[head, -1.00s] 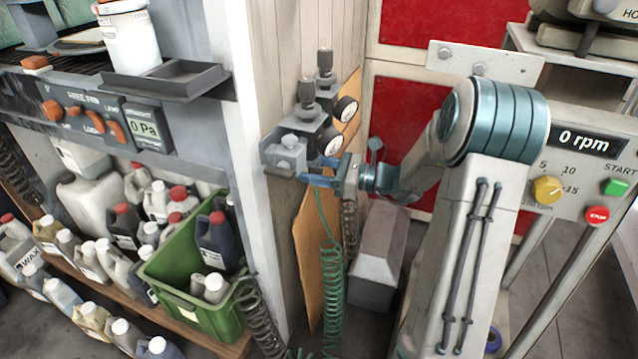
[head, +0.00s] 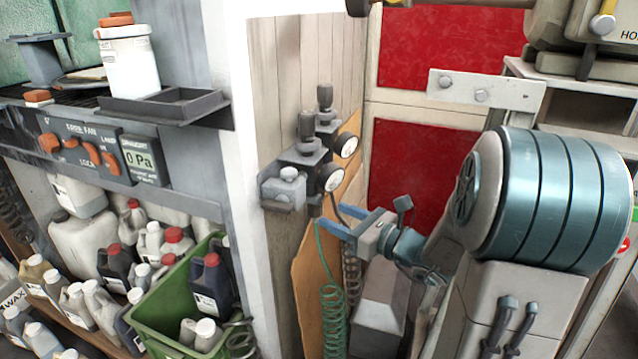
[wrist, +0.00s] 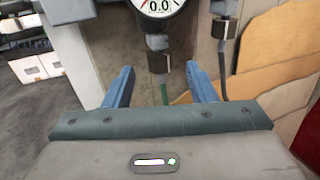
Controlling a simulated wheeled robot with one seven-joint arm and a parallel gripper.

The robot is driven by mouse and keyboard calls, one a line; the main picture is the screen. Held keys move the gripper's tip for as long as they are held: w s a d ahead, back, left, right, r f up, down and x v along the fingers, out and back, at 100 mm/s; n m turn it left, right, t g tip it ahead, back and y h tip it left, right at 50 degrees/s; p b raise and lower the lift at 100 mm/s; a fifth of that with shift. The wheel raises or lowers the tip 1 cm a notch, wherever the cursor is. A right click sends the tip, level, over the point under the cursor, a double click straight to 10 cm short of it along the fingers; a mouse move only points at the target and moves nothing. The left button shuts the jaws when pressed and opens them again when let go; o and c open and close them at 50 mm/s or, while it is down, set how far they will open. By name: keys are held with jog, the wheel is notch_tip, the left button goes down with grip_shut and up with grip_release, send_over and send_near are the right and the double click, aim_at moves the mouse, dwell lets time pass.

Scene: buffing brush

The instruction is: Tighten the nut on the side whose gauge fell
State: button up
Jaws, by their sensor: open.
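Two round white gauges sit on the grey regulator block on the wooden wall: a near gauge (head: 333,178) and a far gauge (head: 347,144). In the wrist view the lower part of one gauge (wrist: 158,5) shows, with the reading 0.0. Under it is a dark hose nut (wrist: 158,58), with the green hose (wrist: 164,94) below. A second dark nut (wrist: 223,28) with a dark hose is to its right. My gripper (head: 352,222) is open and empty, below and right of the near gauge. In the wrist view its blue fingers (wrist: 158,80) stand apart, either side of the green hose's line.
A shelf unit with a 0 Pa display (head: 142,160) and a green crate (head: 160,318) of bottles stand at left. A brown board (head: 312,285) leans behind the coiled green hose. Red panels (head: 425,170) are behind my arm.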

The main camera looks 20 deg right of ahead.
jog(key=p+v, duration=0.2)
jog(key=v, duration=0.5)
jog(key=s+a+r+n+g+h+p, duration=0.1)
jog(key=s+a+r+n+g+p, duration=0.5)
jog(key=r+n+p, duration=0.3)
jog(key=s+a+r+n+g+h+p, duration=0.2)
jog(key=s+a+r+n+g+p, duration=0.5)
jog(key=p, duration=0.7)
jog(key=shift+s+a+r+n+p, duration=0.4)
jog(key=shift+r+n, duration=0.6)
jog(key=shift+r, duration=0.8)
jog(key=shift+o, duration=0.2)
jog(key=shift+f, duration=0.15)
jog(key=m+t+y+b, duration=0.3)
jog(key=m+t+b, duration=0.9)
jog(key=m, duration=0.6)
send_near(310, 206)
jog(key=shift+t, duration=0.4)
jog(key=x, duration=0.3)
jog(key=f+x, duration=0.1)
jog(key=x, duration=0.7)
jog(key=shift+w+d+f, duration=0.25)
jog(key=shift+d, duration=0.05)
